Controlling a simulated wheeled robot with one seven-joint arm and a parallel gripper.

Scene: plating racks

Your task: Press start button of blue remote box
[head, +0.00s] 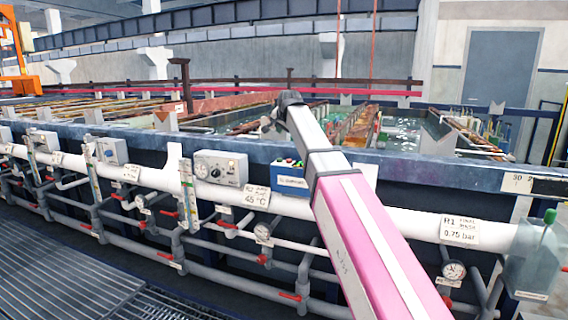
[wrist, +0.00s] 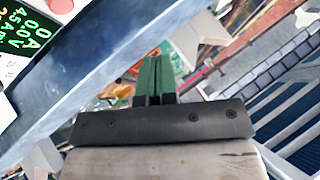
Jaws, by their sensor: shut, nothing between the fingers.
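The blue remote box (head: 290,181) is mounted on the front of the tank wall, just left of my arm in the head view. Small coloured buttons show along its top, too small to tell apart. My arm hides what is just right of it.
A grey dial box (head: 221,168) is left of the blue box. The blue tank rim (head: 440,168) runs along the row, with a white pipe (head: 400,222), valves and gauges below. Open tanks lie behind. A plastic container (head: 535,255) stands at right. Grating floor (head: 60,270) is clear at left.

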